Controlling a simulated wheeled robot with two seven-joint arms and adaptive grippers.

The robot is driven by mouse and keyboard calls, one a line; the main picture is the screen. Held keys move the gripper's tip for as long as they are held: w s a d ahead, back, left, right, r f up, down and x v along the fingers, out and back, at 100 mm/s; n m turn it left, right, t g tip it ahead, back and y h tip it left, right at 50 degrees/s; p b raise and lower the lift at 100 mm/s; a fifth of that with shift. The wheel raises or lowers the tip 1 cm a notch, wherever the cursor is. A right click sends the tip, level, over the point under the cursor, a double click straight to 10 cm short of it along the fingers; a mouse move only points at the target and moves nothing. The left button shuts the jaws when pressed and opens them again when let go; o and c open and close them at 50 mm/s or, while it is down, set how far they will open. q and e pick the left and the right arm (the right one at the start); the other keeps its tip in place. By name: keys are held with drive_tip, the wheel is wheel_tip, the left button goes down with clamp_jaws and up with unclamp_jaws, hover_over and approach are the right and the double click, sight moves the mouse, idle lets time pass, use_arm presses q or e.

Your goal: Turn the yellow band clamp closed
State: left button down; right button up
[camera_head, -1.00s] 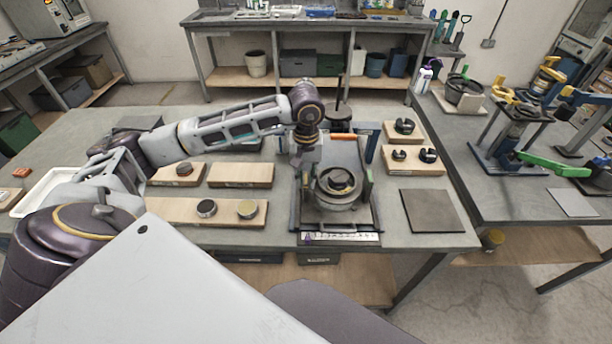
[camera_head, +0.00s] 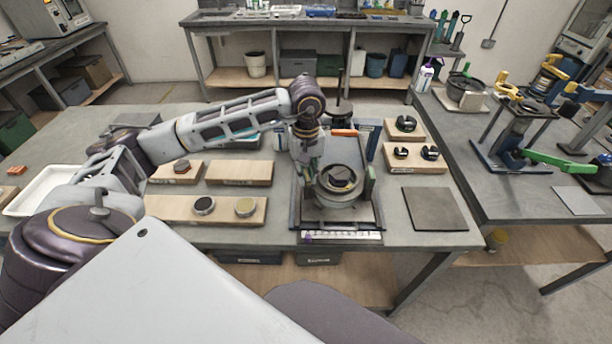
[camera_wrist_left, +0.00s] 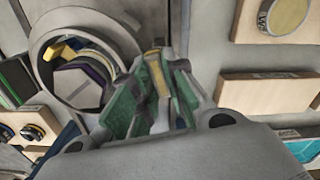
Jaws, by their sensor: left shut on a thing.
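A round grey housing (camera_head: 340,201) with a raised rim stands on a dark fixture at the right of the bench. In the left wrist view its pale ring (camera_wrist_left: 48,43) surrounds yellow and dark parts. A narrow yellow strip, seemingly the band clamp's lever (camera_wrist_left: 157,72), stands between the green finger pads of my left gripper (camera_wrist_left: 160,98). My right gripper is out of view.
Wooden blocks with round caps (camera_head: 204,206) lie left of the fixture. More blocks with dark round parts (camera_head: 401,155) stand at its right, behind a bare dark plate (camera_head: 434,209). A numbered strip (camera_head: 341,237) runs along the fixture's front.

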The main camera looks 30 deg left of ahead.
use_arm(q)
drive_tip(key=shift+f+n+b, duration=0.15)
drive_tip(key=shift+n+b, duration=0.55)
drive_tip(key=shift+n, duration=0.7)
drive_tip(key=shift+n+b, duration=0.55)
drive_tip(key=shift+n, duration=0.25)
drive_tip(key=c, duration=1.8)
unclamp_jaws()
drive_tip(key=shift+o, duration=0.4)
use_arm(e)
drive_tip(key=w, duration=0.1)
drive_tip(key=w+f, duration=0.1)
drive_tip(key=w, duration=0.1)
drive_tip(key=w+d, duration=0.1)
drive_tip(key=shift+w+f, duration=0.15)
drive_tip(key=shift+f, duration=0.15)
